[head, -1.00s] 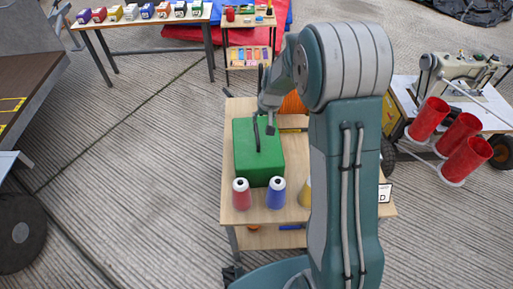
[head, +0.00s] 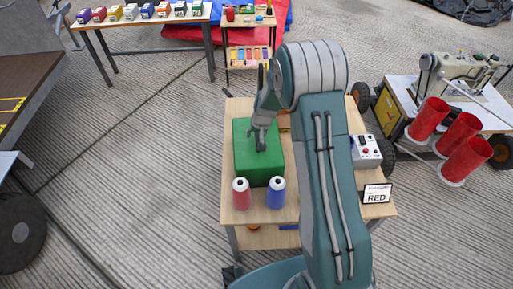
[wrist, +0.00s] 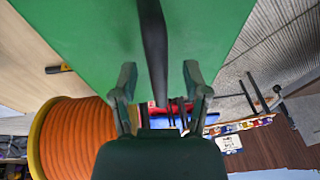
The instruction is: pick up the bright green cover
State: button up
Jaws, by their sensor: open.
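The bright green cover (head: 245,168) is a box shape on the wooden table, with its top and front showing in the head view. It fills the upper part of the wrist view (wrist: 100,30). A dark bar handle (wrist: 154,40) stands out from its top. My gripper (head: 260,142) is over the top of the cover. In the wrist view its two fingers (wrist: 160,76) are apart, one on each side of the handle, with gaps on both sides. In the head view my gripper hides most of the handle.
A red cone (head: 241,194) and a blue cone (head: 275,193) of thread stand just before the cover. An orange spool (wrist: 78,140) is close by in the wrist view.

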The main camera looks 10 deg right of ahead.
jog(key=shift+f, duration=0.2)
dwell(0.6)
grip_shut()
